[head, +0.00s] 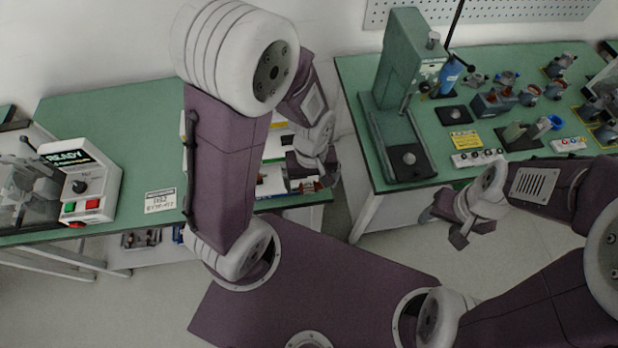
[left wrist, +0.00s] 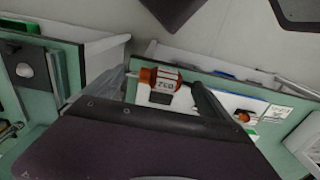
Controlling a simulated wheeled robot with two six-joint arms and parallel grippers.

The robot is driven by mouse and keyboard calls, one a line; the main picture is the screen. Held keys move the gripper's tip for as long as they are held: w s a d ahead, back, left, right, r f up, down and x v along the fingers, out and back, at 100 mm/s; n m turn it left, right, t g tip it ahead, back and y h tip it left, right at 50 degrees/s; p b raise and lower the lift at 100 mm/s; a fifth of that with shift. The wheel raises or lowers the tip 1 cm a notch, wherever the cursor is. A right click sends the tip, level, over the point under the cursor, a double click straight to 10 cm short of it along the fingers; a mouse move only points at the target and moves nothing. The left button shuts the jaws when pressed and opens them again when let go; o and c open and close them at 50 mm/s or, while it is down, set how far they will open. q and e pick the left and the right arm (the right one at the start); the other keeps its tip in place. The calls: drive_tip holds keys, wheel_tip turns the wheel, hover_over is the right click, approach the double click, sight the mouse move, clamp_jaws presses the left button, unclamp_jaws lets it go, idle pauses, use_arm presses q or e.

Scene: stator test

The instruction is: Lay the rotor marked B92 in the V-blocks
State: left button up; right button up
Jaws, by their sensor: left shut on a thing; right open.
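My left gripper (head: 310,180) is shut on a rotor with orange windings and a white label. In the left wrist view this rotor (left wrist: 167,83) sits between the fingers; its label is upside down, small, and appears to read B92. The gripper is at the right part of the left bench, near the coloured bins. My right gripper (head: 460,226) is open and empty, in front of the right bench's edge.
The left bench (head: 110,110) carries a READY tester (head: 80,180) and a label card (head: 160,200). Another orange part (left wrist: 242,117) lies among the bins. The right bench (head: 350,75) has a green press (head: 408,60), a yellow sign (head: 465,140) and several wound parts. A floor gap separates the benches.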

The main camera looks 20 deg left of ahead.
sight(311, 183)
use_arm(q)
wheel_tip(311, 183, up, 5)
drive_tip(key=p, duration=0.5)
drive_tip(key=shift+r, duration=0.15)
